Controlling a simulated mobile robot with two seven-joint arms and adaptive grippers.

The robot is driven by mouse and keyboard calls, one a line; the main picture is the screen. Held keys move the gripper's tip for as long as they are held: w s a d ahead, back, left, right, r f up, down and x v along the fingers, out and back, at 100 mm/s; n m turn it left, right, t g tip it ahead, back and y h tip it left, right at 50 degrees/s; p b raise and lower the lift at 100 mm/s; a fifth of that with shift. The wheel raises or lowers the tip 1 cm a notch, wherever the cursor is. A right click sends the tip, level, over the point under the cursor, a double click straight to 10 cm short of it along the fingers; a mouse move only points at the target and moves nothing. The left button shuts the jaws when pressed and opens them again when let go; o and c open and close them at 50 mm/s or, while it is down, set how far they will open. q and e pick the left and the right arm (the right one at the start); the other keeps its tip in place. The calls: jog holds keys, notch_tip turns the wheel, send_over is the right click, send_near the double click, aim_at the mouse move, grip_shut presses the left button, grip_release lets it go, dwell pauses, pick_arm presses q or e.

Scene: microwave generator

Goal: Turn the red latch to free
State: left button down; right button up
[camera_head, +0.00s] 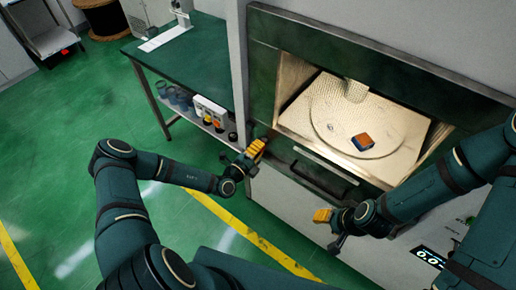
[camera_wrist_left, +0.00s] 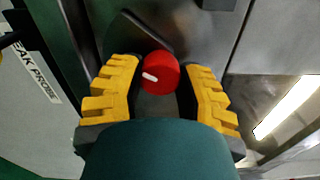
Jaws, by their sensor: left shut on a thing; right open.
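The red latch (camera_wrist_left: 160,73) is a round red knob with a white mark pointing left. It sits on the dark front panel between the yellow fingers of my left gripper (camera_wrist_left: 162,80). My right gripper (camera_head: 324,215) is open and empty, low in front of the cabinet, apart from the latch.
The lit chamber (camera_head: 300,128) holds a round plate with an orange and blue block (camera_head: 363,141). A long bar handle (camera_head: 326,166) runs below it. A green-topped bench (camera_head: 190,62) stands at the left. A label reading "EAK PROBE" (camera_wrist_left: 35,72) shows at left in the wrist view.

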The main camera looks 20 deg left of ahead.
pick_arm(q)
jog(key=shift+d, duration=0.1)
jog(key=c, duration=0.5)
grip_release()
jog(key=shift+s, duration=0.1)
jog(key=v, duration=1.1)
jog(key=shift+s, duration=0.4)
